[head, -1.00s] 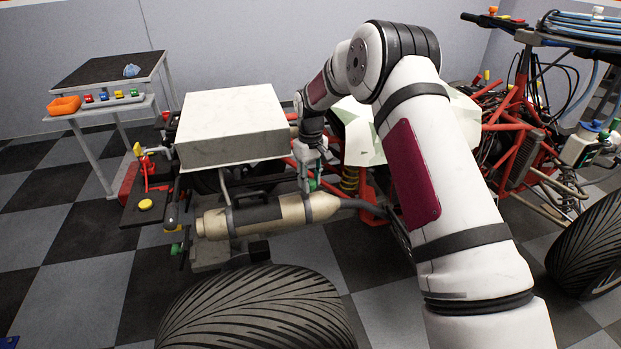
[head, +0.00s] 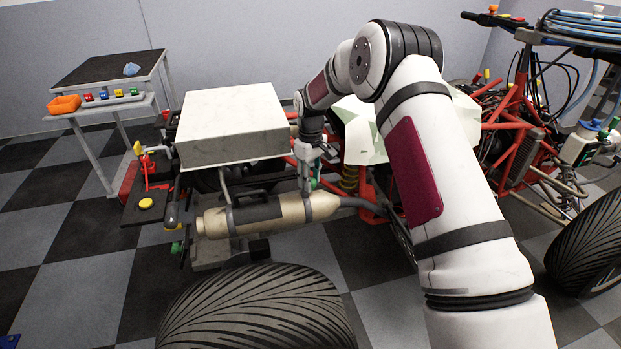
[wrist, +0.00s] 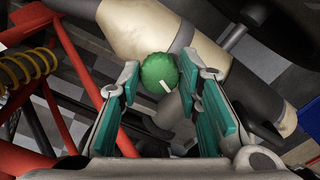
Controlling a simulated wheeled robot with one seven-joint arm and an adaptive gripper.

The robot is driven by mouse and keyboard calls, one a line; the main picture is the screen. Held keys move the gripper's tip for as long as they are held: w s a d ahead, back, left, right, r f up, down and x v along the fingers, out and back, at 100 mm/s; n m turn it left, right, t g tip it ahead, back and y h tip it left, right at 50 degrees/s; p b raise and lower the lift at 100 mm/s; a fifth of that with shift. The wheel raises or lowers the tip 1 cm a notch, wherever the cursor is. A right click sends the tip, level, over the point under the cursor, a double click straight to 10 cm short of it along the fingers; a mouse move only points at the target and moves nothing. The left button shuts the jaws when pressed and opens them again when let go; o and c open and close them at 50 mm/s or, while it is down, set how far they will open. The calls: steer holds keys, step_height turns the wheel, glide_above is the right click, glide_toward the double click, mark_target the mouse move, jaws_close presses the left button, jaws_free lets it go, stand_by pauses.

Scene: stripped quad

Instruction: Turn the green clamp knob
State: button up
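The green clamp knob (wrist: 159,75) is round and ribbed, with a white mark on its face. In the wrist view it shows in the gap between the fingertips, beside the cream canister (wrist: 140,30). My gripper (wrist: 166,74) is open, with teal pads on both sides of the knob and a visible space on each side. I cannot tell how deep the knob sits between the pads. In the head view my gripper (head: 306,176) is small, just above the canister (head: 270,212), and a bit of green shows beside it.
A white box (head: 232,125) stands behind the canister. Red frame tubes (wrist: 75,75) and a yellow coil spring (wrist: 25,68) lie close on the gripper's left. A large tyre (head: 255,310) is in front. Another green knob (head: 176,248) sits at the canister's left end.

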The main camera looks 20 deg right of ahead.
steer(key=shift+o, duration=1.1)
step_height(320, 180, up, 12)
steer(key=shift+r, duration=0.1)
steer(key=s+r+m+h, duration=0.1)
steer(key=s+r, duration=0.8)
steer(key=s, duration=0.3)
steer(key=s+r+m, duration=0.2)
steer(key=s+r, duration=0.7)
steer(key=s, duration=0.3)
steer(key=s+f+m+y, duration=0.1)
steer(key=s+f+m, duration=0.15)
steer(key=s, duration=1.25)
steer(key=s+f+m, duration=0.1)
steer(key=s+f, duration=0.2)
steer(key=s, duration=1.1)
step_height(320, 180, up, 24)
steer(key=t+p, duration=0.4)
steer(key=p, duration=1.7)
steer(key=shift+f, duration=0.25)
